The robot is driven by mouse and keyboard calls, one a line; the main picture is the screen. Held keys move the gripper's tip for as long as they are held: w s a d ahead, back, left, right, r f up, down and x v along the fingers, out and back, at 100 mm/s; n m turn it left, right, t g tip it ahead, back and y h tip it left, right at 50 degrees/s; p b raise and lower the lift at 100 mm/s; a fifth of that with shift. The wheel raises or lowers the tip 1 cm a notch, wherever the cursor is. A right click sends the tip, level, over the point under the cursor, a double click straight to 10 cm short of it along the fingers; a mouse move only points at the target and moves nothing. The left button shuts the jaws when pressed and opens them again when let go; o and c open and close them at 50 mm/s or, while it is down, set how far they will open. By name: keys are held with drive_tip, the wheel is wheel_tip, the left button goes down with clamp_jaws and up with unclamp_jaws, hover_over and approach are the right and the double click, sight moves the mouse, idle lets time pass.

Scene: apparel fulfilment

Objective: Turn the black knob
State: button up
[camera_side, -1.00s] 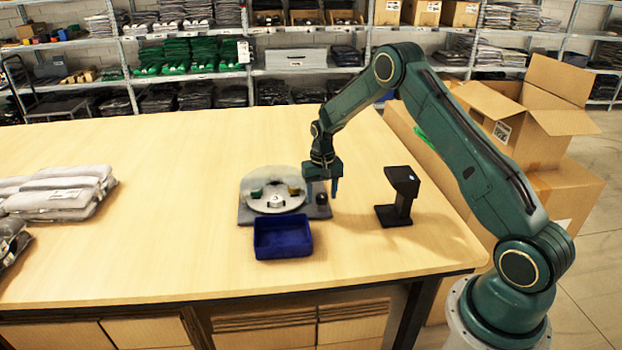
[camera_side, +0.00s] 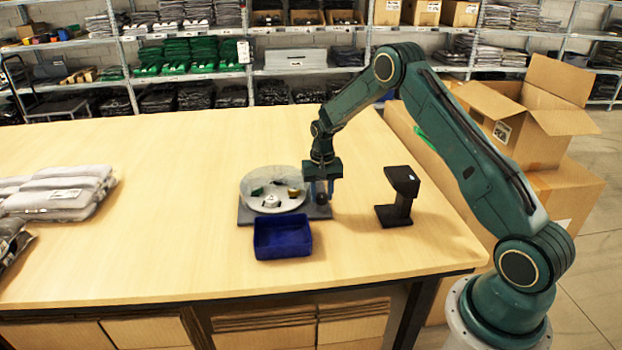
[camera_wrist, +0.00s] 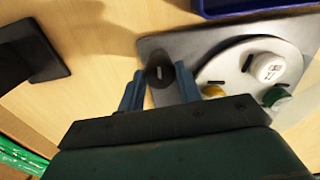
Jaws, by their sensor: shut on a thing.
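The black knob (camera_wrist: 160,76) stands at the edge of a grey base plate (camera_wrist: 150,43), beside a round pale disc (camera_wrist: 217,68). In the wrist view, the fingers of my gripper (camera_wrist: 160,88) sit on either side of the knob, and a light mark shows on its top. In the side view, my gripper (camera_side: 321,190) points down over the knob at the right end of the plate, shut on it. The disc (camera_side: 255,204) carries a white-topped piece (camera_wrist: 269,68), a yellow piece (camera_wrist: 214,91) and a green piece (camera_wrist: 275,96).
A blue bin (camera_side: 283,240) stands in front of the plate. A black stand (camera_side: 400,195) is to the right of my gripper. Grey bagged garments (camera_side: 60,190) lie at the left. The table (camera_side: 160,240) between them is clear.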

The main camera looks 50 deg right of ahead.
sight(321, 195)
drive_tip(key=m, duration=0.3)
drive_tip(key=shift+m, duration=2.3)
drive_tip(key=o, duration=1)
drive_tip(key=shift+r, duration=0.1)
wheel_tip(321, 195, up, 14)
